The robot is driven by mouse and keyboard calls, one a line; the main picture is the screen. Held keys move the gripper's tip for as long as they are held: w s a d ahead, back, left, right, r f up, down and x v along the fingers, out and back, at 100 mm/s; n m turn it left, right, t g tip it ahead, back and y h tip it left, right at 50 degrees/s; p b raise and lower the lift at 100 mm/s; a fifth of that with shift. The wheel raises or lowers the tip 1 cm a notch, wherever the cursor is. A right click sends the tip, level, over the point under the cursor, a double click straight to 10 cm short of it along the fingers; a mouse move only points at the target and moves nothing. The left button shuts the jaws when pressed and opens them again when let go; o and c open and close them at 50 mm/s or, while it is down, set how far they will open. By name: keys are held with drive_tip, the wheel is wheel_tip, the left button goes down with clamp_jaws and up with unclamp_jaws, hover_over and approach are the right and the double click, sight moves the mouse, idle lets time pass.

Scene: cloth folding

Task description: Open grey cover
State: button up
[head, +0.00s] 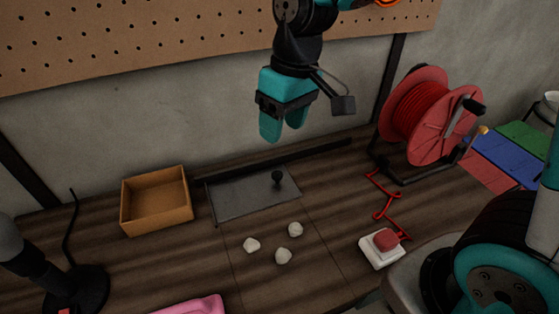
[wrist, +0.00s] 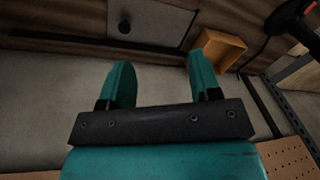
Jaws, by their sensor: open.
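The grey cover (head: 240,196) is a flat rectangular panel lying on the wooden table, with a black knob (head: 277,177) standing near its right back part. In the wrist view the cover (wrist: 160,20) is at the top, with its knob (wrist: 124,26) left of centre. My gripper (head: 284,132) is above and behind the cover, fingers pointing down, apart from it. In the wrist view my gripper (wrist: 160,72) has its two teal fingers spread wide with nothing between them.
An open cardboard box (head: 157,203) stands left of the cover. Several pale lumps (head: 283,256) lie in front of it. A red cable reel (head: 428,117) and a white block with a red button (head: 382,247) are to the right. A pegboard (head: 150,30) hangs on the back wall.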

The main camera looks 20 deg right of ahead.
drive_tip(key=m+h+p, duration=0.1)
drive_tip(key=h, duration=0.1)
approach(277, 174)
wheel_tip(277, 174, down, 9)
drive_tip(key=p, duration=0.2)
drive_tip(key=shift+w+d+f+p, duration=0.15)
drive_tip(key=shift+p, duration=0.15)
clamp_jaws()
